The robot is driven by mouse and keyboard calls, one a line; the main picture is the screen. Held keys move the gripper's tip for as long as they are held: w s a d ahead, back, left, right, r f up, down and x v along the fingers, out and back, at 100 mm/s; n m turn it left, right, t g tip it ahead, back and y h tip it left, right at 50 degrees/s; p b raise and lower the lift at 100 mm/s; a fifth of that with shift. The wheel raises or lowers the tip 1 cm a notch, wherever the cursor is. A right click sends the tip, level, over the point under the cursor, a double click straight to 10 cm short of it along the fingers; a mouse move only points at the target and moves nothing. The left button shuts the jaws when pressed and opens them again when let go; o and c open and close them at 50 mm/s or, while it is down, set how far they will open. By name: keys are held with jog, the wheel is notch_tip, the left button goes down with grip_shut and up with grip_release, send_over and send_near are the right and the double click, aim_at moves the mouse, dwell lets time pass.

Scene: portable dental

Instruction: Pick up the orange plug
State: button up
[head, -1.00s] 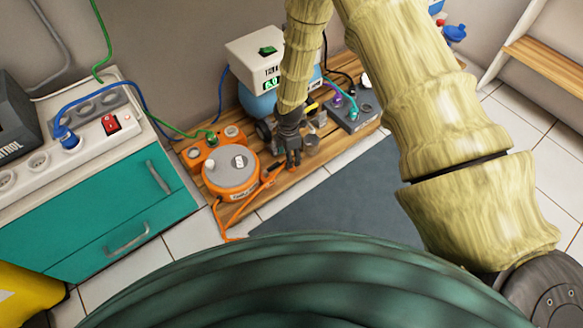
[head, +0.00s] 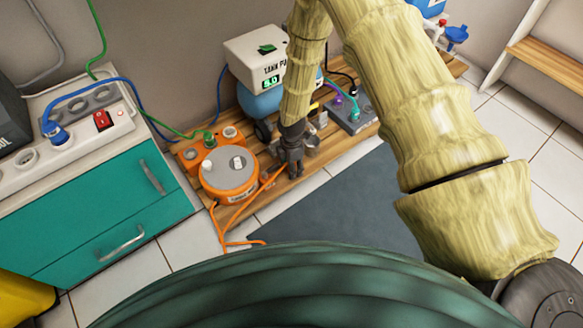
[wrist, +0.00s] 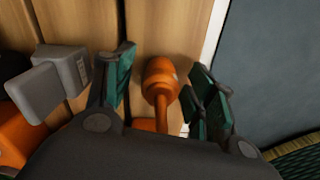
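The orange plug (wrist: 160,78) lies on the wooden slatted shelf, in the wrist view between the two fingers of my gripper (wrist: 160,88). The fingers stand apart on either side of it, with gaps showing. An orange cable runs from it back under the gripper body. In the head view my gripper (head: 291,172) points down at the shelf beside the orange cable reel (head: 228,188). It hides the plug there.
A white and blue tank unit (head: 258,70) stands behind the gripper. A grey socket box (head: 350,112) is to its right. A grey block (wrist: 50,82) lies left of the fingers. A teal cabinet (head: 90,215) with a power strip is at left. Dark mat (head: 335,205) in front.

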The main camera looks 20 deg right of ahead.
jog(key=c, duration=1.1)
jog(key=shift+r+p, duration=0.5)
jog(key=shift+r, duration=0.05)
notch_tip(320, 180, up, 3)
jog(key=shift+p, duration=1.1)
jog(key=s+a+p, duration=0.1)
jog(key=s+p, duration=0.1)
jog(key=s, duration=0.3)
jog(key=s+a+p, duration=0.1)
jog(key=s, duration=0.4)
jog(key=s+r+p, duration=0.1)
jog(key=s+p, duration=0.1)
jog(key=s, duration=0.3)
jog(key=shift+s+a+p, duration=0.35)
jog(key=shift+s+a, duration=0.05)
